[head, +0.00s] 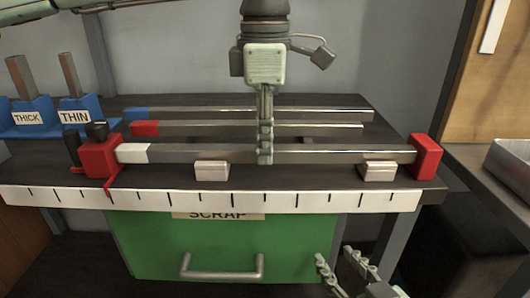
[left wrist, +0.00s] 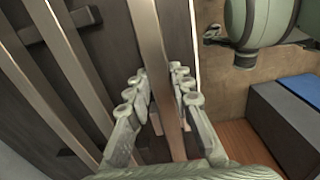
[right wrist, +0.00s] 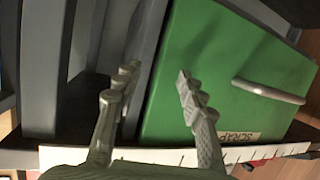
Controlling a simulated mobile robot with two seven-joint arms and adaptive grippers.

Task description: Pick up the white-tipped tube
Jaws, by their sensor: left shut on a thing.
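The white-tipped tube (head: 215,154) is the front one of three grey square tubes. Its white end (head: 134,153) is at the left by a red clamp block (head: 100,157), and its right end is at a red stop (head: 426,157). My left gripper (head: 265,155) reaches down from above and is shut on this tube near its middle. In the left wrist view the tube (left wrist: 150,40) runs between the fingers. My right gripper (head: 345,275) is open and empty, low in front of the bench; its fingers (right wrist: 155,85) are apart in the right wrist view.
A blue-tipped tube (head: 245,113) and a red-tipped tube (head: 270,130) lie behind. Two pale blocks (head: 212,170) (head: 379,170) stand along the front. Blue holders marked THICK (head: 30,118) and THIN (head: 76,116) stand at the left. A green scrap bin (head: 150,245) is below the white ruler edge (head: 250,200).

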